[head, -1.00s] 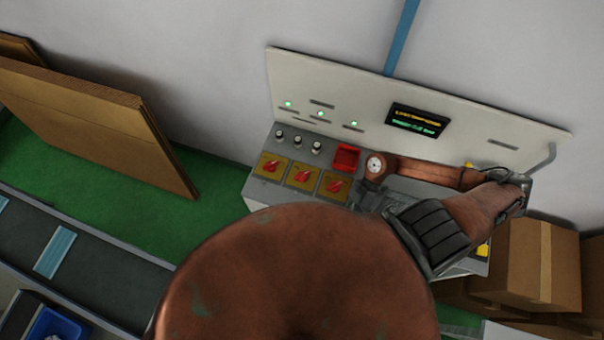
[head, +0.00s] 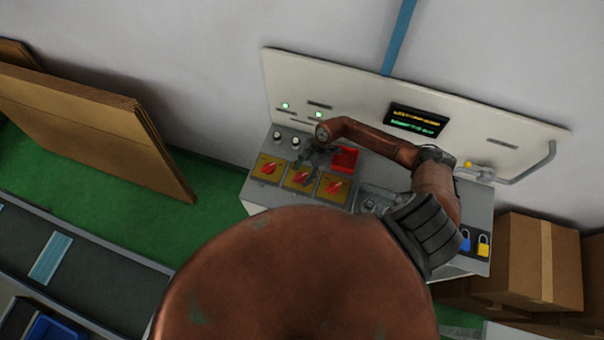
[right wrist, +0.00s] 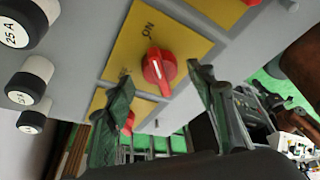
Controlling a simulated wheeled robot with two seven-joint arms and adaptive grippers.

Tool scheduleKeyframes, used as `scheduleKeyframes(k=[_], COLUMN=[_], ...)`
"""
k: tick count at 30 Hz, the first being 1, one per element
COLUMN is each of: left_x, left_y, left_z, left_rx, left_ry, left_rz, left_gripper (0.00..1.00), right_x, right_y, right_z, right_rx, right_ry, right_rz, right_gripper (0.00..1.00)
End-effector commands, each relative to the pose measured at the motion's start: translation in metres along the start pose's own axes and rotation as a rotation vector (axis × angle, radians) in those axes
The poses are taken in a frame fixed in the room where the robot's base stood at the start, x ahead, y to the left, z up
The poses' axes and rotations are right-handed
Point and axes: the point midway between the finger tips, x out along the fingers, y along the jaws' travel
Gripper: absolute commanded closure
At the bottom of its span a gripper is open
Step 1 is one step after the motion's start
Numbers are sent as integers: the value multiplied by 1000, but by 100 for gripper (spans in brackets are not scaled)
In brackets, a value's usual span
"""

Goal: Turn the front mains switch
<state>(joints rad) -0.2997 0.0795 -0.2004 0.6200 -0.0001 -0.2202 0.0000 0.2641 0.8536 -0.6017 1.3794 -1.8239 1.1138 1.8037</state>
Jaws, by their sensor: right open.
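Three red rotary switches on yellow plates sit in a row on the grey console (head: 258,190): the left switch (head: 268,168), the middle switch (head: 301,177) and the right switch (head: 333,187). I cannot tell which is the front mains switch. My right gripper (head: 308,163) is open above the row, near the middle switch. In the right wrist view, a red knob (right wrist: 159,67) with an ON mark beside it shows between the open, empty fingers. Another red knob (right wrist: 129,122) is partly hidden behind the left finger. My left gripper is not in view.
Black-and-white fuse caps (right wrist: 30,85), one marked 25 A, stand beside the switches. A red square tray (head: 347,157) is behind the right switch. A blue padlock (head: 465,240) and a yellow padlock (head: 483,245) are at the console's right. Cardboard boxes (head: 525,260) stand right of it.

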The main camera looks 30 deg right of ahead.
Motion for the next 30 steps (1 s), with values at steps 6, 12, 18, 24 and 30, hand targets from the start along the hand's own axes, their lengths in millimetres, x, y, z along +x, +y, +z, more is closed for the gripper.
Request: scheduleKeyframes(k=[6,12,18,24,30], left_x=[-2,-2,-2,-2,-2], left_y=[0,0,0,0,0], left_z=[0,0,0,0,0], left_rx=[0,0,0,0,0], left_ry=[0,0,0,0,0], left_rz=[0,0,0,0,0], left_gripper=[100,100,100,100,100], right_x=[12,13,13,12,12], right_y=[0,0,0,0,0], right_z=[0,0,0,0,0], right_rx=[-1,-2,-2,-2,-2], right_ry=[1,0,0,0,0], right_rz=[0,-1,-1,-1,0], right_gripper=[49,49,62,75,89])
